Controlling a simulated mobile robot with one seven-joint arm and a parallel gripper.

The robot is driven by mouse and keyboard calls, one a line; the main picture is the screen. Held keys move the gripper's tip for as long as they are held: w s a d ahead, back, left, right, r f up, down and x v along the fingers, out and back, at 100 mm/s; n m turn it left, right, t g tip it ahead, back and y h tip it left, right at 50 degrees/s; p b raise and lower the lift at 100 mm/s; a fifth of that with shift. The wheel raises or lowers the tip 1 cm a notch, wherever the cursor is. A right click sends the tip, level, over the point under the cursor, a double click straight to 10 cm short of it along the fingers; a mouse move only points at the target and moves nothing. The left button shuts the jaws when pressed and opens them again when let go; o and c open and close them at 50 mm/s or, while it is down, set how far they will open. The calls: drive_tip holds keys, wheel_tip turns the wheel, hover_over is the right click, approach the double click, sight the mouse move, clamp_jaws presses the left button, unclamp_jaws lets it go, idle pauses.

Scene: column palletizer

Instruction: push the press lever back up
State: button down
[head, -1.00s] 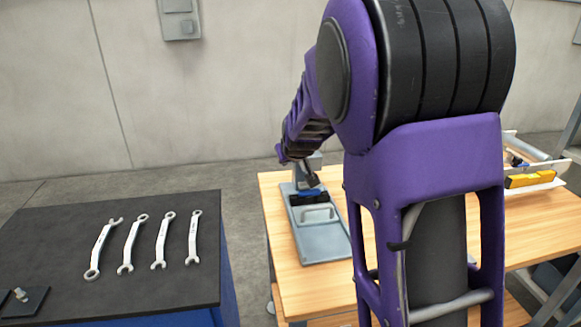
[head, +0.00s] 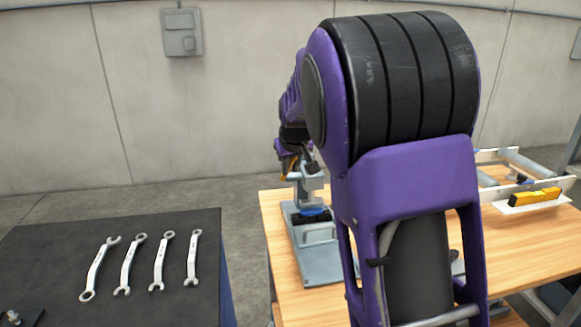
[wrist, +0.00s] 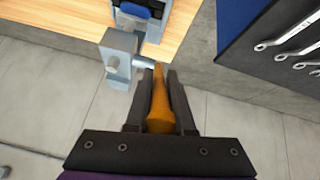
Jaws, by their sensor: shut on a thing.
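The grey press (head: 320,268) stands on the wooden bench, partly hidden behind my arm in the head view. Its grey head (wrist: 118,58) and blue part (wrist: 135,10) show at the top of the wrist view. The lever's orange handle (wrist: 160,108) sticks out from the side of the press head on a short metal rod. My gripper (wrist: 159,76) is shut on this handle, one dark finger on each side. In the head view the gripper (head: 291,165) is beside the press head, and only a bit of orange shows there.
A dark-topped table (head: 130,225) with several wrenches stands to the left, across a floor gap from the wooden bench (head: 277,215). A tray holding a yellow level (head: 535,197) sits at the bench's right. A grey box (head: 182,32) hangs on the back wall.

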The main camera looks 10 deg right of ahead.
drive_tip(key=c, duration=0.8)
unclamp_jaws()
drive_tip(key=shift+w, duration=0.1)
drive_tip(key=shift+r, duration=0.1)
drive_tip(key=v, duration=1.7)
drive_tip(key=shift+r, duration=0.15)
